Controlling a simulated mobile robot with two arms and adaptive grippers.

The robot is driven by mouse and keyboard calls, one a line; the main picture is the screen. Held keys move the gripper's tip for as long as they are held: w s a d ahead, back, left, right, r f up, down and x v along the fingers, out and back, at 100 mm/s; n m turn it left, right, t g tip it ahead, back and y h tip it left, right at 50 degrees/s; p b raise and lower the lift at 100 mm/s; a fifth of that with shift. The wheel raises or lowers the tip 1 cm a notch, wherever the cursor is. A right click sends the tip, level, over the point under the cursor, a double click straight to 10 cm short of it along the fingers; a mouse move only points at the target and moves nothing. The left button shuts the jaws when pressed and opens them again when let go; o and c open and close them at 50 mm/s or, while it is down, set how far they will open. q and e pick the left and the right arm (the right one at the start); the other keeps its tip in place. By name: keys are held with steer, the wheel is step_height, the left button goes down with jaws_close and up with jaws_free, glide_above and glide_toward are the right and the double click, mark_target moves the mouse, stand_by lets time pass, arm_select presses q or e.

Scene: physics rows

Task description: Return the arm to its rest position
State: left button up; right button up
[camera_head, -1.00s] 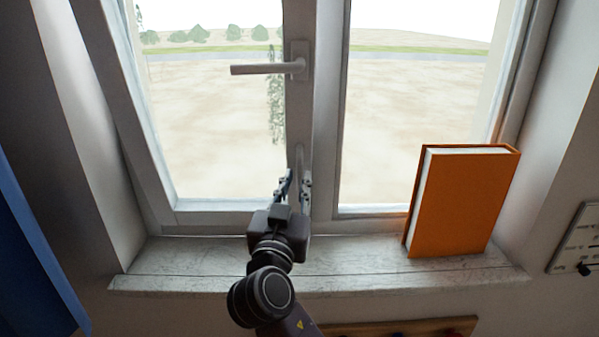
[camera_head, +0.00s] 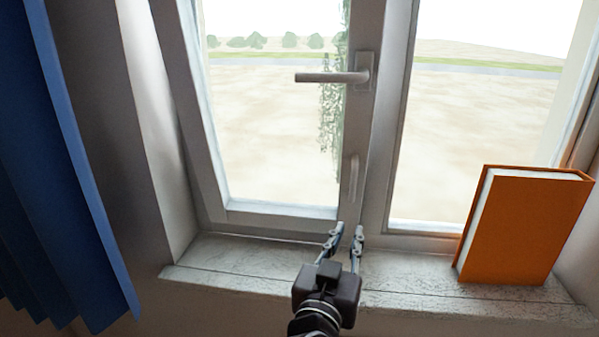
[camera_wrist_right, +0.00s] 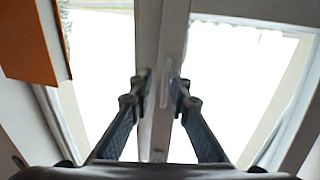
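My right gripper (camera_head: 347,236) is in front of the window's lower frame, just above the sill, in the head view. Its two fingers are apart with nothing between them. In the right wrist view the open fingers (camera_wrist_right: 160,85) point at the window's middle post, which shows behind the gap. A smaller upright lower handle (camera_head: 354,180) is on the same post, just above the fingertips. My left gripper is not in either view.
An orange book (camera_head: 525,228) stands upright on the stone sill (camera_head: 235,263), right of the gripper; it also shows in the right wrist view (camera_wrist_right: 28,45). A blue curtain (camera_head: 70,200) hangs at the left. The sill left of the gripper is clear.

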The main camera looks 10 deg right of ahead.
steer(key=s+d+f+n+g+y, duration=0.1)
steer(key=s+d+f+g, duration=0.15)
steer(key=f, duration=0.55)
steer(key=s+d+f+n+g+y, duration=0.1)
steer(key=s+f+g+y, duration=0.1)
steer(key=s+f, duration=0.35)
steer(key=s+d+f+n+g+y, duration=0.1)
steer(key=s+d+f+g, duration=0.1)
steer(key=f, duration=0.7)
steer(key=s+f+n+g+y, duration=0.25)
steer(key=s+f, duration=0.25)
steer(key=s, duration=0.4)
steer(key=s+f+n+g+y, duration=0.25)
steer(key=s+f, duration=0.35)
steer(key=s, duration=0.4)
step_height(320, 180, down, 27)
steer(key=s+g, duration=0.2)
steer(key=s+d+f+g, duration=0.1)
steer(key=s+d+f, duration=0.1)
steer(key=s+f, duration=1.3)
steer(key=shift+s+d+f+h, duration=0.25)
steer(key=shift+s+h, duration=0.15)
steer(key=shift+s, duration=0.3)
steer(key=shift+g, duration=0.25)
